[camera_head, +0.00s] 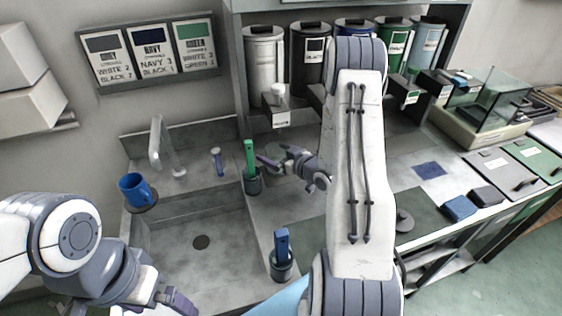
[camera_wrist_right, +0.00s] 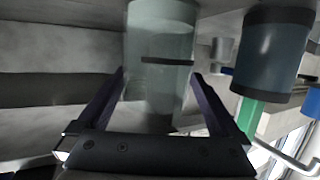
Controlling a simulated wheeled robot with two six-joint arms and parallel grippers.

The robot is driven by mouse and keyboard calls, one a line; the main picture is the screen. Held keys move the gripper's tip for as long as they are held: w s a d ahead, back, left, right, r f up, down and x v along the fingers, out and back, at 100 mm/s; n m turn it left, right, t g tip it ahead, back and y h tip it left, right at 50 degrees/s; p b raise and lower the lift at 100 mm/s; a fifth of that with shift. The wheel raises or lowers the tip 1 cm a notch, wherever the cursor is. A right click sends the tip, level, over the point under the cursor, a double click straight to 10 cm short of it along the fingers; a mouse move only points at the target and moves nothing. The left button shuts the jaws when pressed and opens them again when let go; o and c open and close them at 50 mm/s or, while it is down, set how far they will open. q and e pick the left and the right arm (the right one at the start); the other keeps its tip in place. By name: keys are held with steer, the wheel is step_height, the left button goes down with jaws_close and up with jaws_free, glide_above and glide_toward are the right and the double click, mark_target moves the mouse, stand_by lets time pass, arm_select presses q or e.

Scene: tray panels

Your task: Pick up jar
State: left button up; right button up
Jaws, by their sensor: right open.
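A pale, see-through jar (camera_wrist_right: 160,35) with a dark band stands between the spread fingers of my right gripper (camera_wrist_right: 158,75) in the right wrist view, which looks upside down. I cannot tell whether the fingers touch it. In the head view my right gripper (camera_head: 272,155) is low over the counter, beside the cup with the green-handled tool; I cannot make out the jar there. My left gripper (camera_head: 168,295) is at the lower left, over the sink's front, partly cut off by the frame edge.
A dark cup with a green-handled tool (camera_head: 250,158) stands close to my right gripper; it also shows in the right wrist view (camera_wrist_right: 268,55). A blue mug (camera_head: 136,189) is left of the sink (camera_head: 175,262). A blue-handled tool (camera_head: 282,246) stands in front. Canisters (camera_head: 264,60) line the back.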

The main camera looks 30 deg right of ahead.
steer(key=shift+w+a+f, duration=0.1)
steer(key=shift+w+f, duration=0.15)
steer(key=shift+w, duration=0.4)
steer(key=shift+r, duration=0.1)
jaws_close()
